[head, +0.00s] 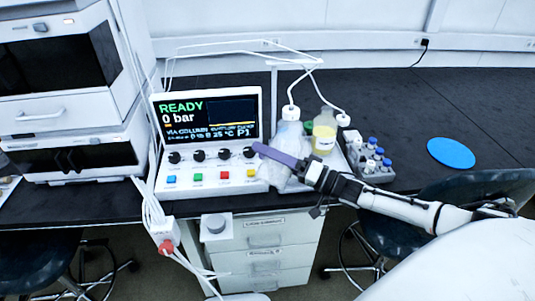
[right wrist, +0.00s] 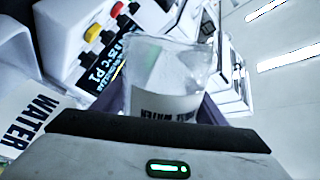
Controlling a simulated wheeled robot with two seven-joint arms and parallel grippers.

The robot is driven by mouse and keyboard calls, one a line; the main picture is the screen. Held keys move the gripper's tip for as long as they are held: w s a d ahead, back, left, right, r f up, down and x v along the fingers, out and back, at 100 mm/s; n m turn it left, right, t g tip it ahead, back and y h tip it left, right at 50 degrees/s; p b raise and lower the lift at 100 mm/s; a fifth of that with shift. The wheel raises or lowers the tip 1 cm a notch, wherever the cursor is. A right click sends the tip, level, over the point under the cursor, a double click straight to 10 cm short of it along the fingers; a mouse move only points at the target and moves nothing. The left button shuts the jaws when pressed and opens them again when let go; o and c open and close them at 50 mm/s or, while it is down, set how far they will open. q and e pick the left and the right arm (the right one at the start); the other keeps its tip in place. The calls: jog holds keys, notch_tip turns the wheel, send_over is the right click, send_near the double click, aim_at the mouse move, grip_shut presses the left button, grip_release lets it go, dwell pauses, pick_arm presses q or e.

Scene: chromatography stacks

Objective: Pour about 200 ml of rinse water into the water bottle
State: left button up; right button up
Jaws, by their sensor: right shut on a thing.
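My right gripper (head: 280,157) is shut on a clear beaker in front of the bottles. In the right wrist view the beaker (right wrist: 170,72) sits between the purple fingers, with a label of which "WATER" is partly readable. In the head view it is hard to separate from the clear bottle behind the gripper. A white-labelled bottle (right wrist: 30,118) marked "WATER" stands close beside the beaker in the wrist view. The clear bottle (head: 292,128) with a tube in its cap appears to be the same bottle. Water levels and any stream cannot be made out. My left gripper is not in view.
The instrument console (head: 208,140) reads READY and 0 bar. A bottle with yellow contents (head: 323,140) stands right of the water bottle. A grey rack (head: 368,158) of blue-capped vials and a blue disc (head: 451,153) lie farther right. Tubes loop overhead. The bench behind the disc is clear.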

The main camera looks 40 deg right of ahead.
jog(key=shift+a+r+m, duration=0.1)
jog(key=shift+r+m, duration=0.25)
jog(key=shift+m, duration=0.15)
jog(key=shift+r+m, duration=0.3)
jog(key=shift+m, duration=0.4)
jog(key=shift+a+r+m+t, duration=0.1)
jog(key=shift+r+m+t, duration=0.3)
jog(key=shift+m, duration=0.3)
jog(key=shift+r, duration=0.1)
jog(key=shift+s+r+m+h, duration=0.1)
jog(key=shift+r+m+h, duration=0.2)
jog(key=shift+r+m, duration=0.3)
